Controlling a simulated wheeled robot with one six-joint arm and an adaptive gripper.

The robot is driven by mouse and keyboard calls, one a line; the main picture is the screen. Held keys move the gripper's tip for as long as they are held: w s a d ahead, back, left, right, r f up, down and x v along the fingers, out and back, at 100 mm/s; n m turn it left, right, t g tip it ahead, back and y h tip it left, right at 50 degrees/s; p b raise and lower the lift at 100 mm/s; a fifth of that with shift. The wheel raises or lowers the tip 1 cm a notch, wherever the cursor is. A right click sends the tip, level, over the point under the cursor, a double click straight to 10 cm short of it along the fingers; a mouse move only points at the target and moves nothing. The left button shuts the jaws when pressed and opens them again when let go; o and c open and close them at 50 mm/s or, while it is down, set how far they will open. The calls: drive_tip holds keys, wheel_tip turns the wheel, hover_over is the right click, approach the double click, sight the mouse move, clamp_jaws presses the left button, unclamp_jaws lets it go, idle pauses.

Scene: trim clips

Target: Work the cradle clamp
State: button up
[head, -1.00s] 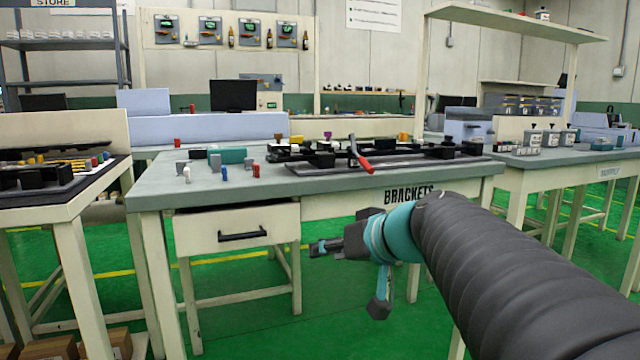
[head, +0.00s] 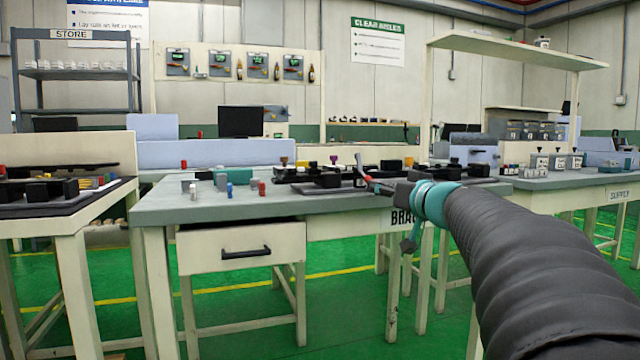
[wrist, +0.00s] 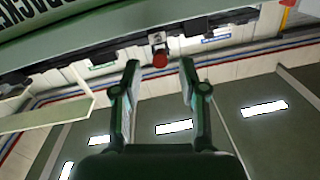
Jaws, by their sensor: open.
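The cradle clamp (head: 360,170) stands at the front of the dark fixture on the brackets table, its grey lever upright. Its red handle is mostly hidden behind my gripper in the head view. In the wrist view the red handle end (wrist: 160,60) shows ahead, in the gap between my fingers. My gripper (head: 380,187) is at the table's front edge, close to the handle. In the wrist view my gripper (wrist: 160,66) is open, with a finger on each side of the red end. I cannot tell whether either finger touches it.
The brackets table (head: 160,210) has a drawer (head: 240,250) in front. Small coloured pegs (head: 230,190) and a teal block (head: 236,175) stand left of the fixture. The supply table (head: 600,180) is at the right. The floor before the table is clear.

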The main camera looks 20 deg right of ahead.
drive_tip(key=w, duration=0.4)
drive_tip(key=w+p, duration=0.1)
drive_tip(key=w, duration=0.2)
drive_tip(key=shift+a, duration=0.35)
drive_tip(key=shift+s, duration=0.1)
drive_tip(key=shift+c, duration=0.2)
clamp_jaws()
